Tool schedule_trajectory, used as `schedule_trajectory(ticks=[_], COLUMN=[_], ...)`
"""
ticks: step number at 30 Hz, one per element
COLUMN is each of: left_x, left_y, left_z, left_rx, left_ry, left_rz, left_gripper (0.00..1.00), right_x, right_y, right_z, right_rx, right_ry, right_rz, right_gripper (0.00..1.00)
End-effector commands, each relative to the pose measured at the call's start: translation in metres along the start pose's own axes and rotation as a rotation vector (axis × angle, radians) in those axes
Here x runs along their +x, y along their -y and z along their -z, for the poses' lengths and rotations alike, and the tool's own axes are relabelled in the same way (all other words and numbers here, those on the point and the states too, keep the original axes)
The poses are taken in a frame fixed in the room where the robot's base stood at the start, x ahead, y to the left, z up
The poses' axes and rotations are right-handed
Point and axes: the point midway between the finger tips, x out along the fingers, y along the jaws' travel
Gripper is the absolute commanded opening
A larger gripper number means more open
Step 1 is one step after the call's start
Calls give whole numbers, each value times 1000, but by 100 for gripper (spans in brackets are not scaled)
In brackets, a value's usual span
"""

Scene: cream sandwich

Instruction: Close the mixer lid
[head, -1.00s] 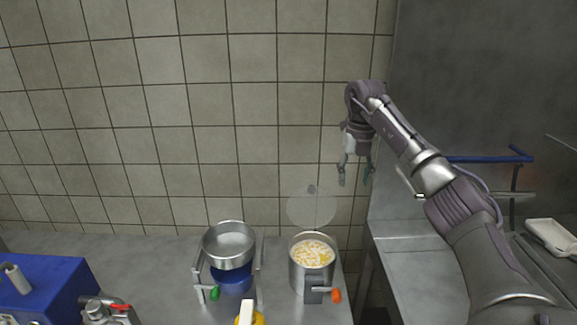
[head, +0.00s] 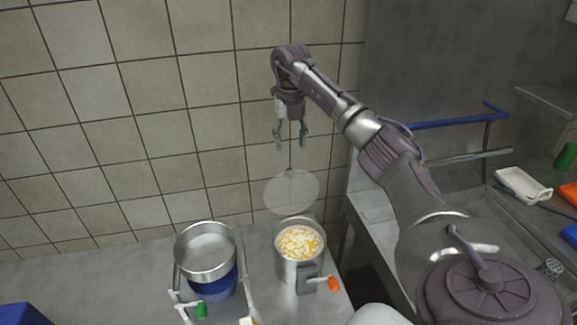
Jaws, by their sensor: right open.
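The mixer is a steel pot (head: 292,272) with an orange-tipped handle (head: 333,284) at its front right. It stands on the steel counter and is filled with pale yellow and white pieces (head: 299,242). Its transparent round lid (head: 291,191) stands open, raised upright at the back of the pot. My right gripper (head: 291,146) is open and empty, pointing down above the lid and apart from it in the picture. My left gripper is not in view.
A steel bowl on a blue base (head: 213,287) with a green-tipped lever (head: 201,311) stands left of the pot. The tiled wall is close behind. At the right are a blue rail (head: 455,122), a white tray (head: 523,186) and a green object (head: 566,156). Bare counter (head: 110,277) lies left.

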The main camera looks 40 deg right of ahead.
Motion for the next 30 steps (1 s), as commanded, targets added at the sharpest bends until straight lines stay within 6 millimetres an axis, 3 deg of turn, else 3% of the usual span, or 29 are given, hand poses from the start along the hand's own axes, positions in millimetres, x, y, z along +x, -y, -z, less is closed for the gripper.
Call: schedule_trajectory(ticks=[9,15,27,30], left_x=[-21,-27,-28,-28], left_y=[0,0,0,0], left_z=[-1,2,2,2], left_rx=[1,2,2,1], left_ry=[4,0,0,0], left_rz=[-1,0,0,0], left_gripper=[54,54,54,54], right_x=[66,91,99,99], right_y=[0,0,0,0], right_z=[1,0,0,0], right_rx=[-1,0,-1,-1], right_ry=[-4,-1,0,0], right_rz=[0,0,0,0], right_gripper=[54,54,54,38])
